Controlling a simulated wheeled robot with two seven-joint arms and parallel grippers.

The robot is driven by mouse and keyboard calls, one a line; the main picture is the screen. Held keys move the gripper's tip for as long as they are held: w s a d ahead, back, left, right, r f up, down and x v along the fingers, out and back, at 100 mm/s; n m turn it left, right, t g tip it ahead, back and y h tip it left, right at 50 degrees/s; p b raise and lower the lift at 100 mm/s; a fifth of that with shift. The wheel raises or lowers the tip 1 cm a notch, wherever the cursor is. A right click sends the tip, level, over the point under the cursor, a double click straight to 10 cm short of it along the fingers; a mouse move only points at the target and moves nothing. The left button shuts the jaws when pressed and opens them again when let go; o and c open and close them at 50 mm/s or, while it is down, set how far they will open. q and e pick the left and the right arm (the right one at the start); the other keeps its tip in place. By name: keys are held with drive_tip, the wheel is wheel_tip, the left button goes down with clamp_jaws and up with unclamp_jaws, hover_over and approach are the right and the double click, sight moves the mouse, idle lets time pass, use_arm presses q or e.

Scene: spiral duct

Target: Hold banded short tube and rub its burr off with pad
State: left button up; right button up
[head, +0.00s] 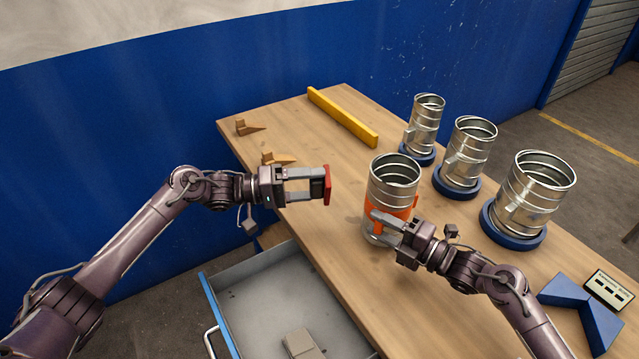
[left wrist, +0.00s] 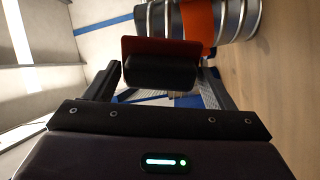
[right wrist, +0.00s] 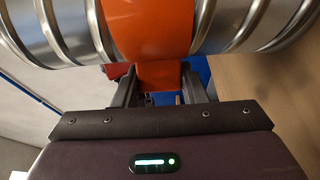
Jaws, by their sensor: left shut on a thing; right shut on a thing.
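The banded short tube (head: 393,180) is a ribbed metal cylinder with an orange band, upright at the middle of the bench. I cannot tell whether its base touches the wood. My right gripper (head: 387,228) is shut on the orange tab of the band, which also shows in the right wrist view (right wrist: 160,76). My left gripper (head: 311,185) is shut on the pad (head: 327,185), a dark block with a red face. The red face points toward the tube, with a gap between them in the head view. The pad also shows in the left wrist view (left wrist: 158,50). I cannot make out the burr.
Three metal tubes stand on blue round bases along the right: far (head: 425,125), middle (head: 466,155), near (head: 530,195). A yellow bar (head: 342,117) and two small brown wedges lie behind. A blue angled block (head: 585,310) sits front right. An open drawer (head: 265,305) juts out below.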

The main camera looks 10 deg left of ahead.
idle(0.4)
drive_tip(key=o, duration=1.3)
drive_tip(key=shift+c, duration=0.2)
drive_tip(key=v, duration=1.2)
